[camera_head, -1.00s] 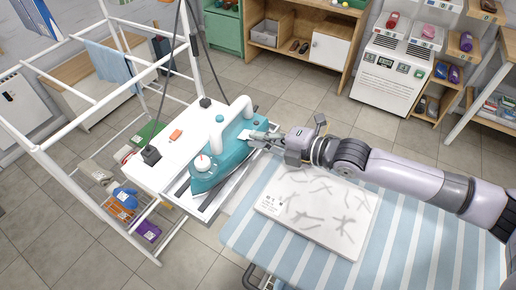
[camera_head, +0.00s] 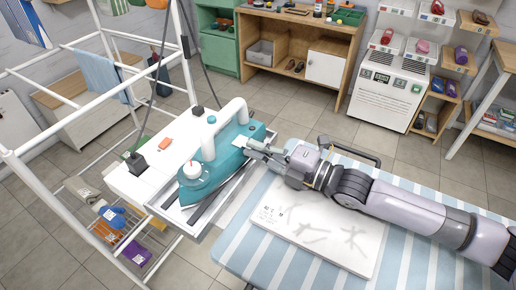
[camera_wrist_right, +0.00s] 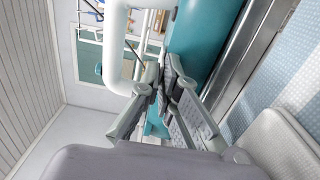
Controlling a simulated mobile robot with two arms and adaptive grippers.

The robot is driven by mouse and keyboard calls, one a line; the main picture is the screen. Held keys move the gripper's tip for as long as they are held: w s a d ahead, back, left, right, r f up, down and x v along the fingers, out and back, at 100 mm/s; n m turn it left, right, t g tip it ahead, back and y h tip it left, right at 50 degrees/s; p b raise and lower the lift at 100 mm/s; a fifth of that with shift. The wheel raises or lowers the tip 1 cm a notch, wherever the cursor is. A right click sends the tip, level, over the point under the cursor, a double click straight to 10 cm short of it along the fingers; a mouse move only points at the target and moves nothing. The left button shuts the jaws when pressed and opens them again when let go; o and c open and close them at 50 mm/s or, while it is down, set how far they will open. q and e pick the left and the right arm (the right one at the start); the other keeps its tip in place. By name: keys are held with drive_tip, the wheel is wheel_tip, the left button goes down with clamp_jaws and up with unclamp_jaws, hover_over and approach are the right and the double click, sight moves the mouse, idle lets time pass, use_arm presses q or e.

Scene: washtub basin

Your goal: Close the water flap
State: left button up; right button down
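A teal iron (camera_head: 225,158) with a white handle (camera_head: 208,145) rests on the end of the ironing board, its tip towards the lower left. My right gripper (camera_head: 250,146) is at the iron's rear right side, by the teal body. In the right wrist view its fingertips (camera_wrist_right: 162,80) are close together beside the white handle (camera_wrist_right: 116,45) and teal body (camera_wrist_right: 205,40), with nothing visible held. Contact is unclear. My left gripper is not in view.
The striped ironing board (camera_head: 405,255) carries a flat white printed cloth or board (camera_head: 315,230). A white drying rack (camera_head: 60,135) stands left. Shelves and cabinets line the back; floor between is clear.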

drive_tip(key=c, duration=2.1)
unclamp_jaws()
drive_tip(key=shift+w, duration=0.1)
drive_tip(key=v, duration=1.1)
drive_tip(key=shift+d+f, duration=0.1)
drive_tip(key=shift+f, duration=0.05)
drive_tip(key=shift+s+d, duration=0.3)
drive_tip(key=shift+d, duration=0.05)
